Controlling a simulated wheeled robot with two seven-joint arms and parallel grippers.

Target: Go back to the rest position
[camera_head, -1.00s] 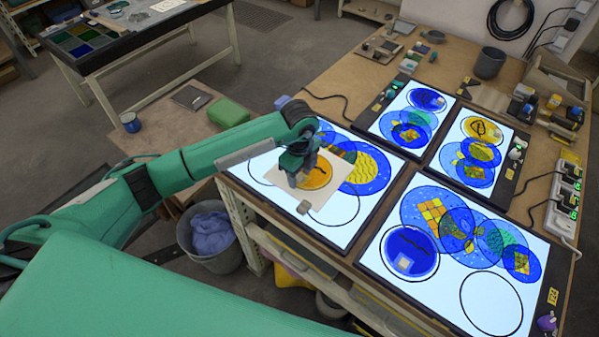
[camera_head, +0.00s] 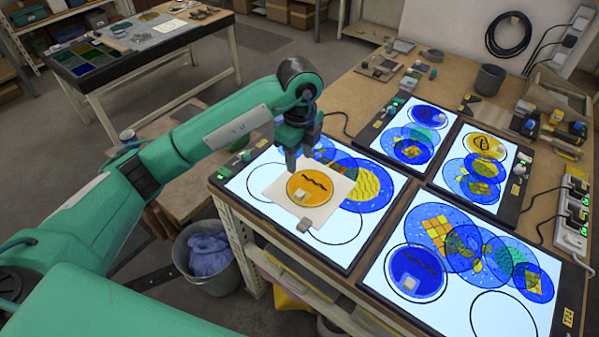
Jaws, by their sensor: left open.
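My left gripper (camera_head: 298,163) is open and empty, its fingers pointing down. It hangs above the far edge of a pale square sheet (camera_head: 262,188) that carries an orange disc (camera_head: 318,184) with a dark wavy line. The sheet lies on the near left light panel (camera_head: 240,188). A small pale block (camera_head: 300,197) sits on the orange disc, and a grey block (camera_head: 304,225) sits at the sheet's near edge. My right gripper is out of view.
Three more lit panels stand on the bench: near right (camera_head: 420,312), back middle (camera_head: 385,137) and back right (camera_head: 452,150). Circles of blue and yellow glass lie on them. A dark cup (camera_head: 489,80) and a power strip (camera_head: 572,232) are at the right. A bucket (camera_head: 215,285) stands on the floor.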

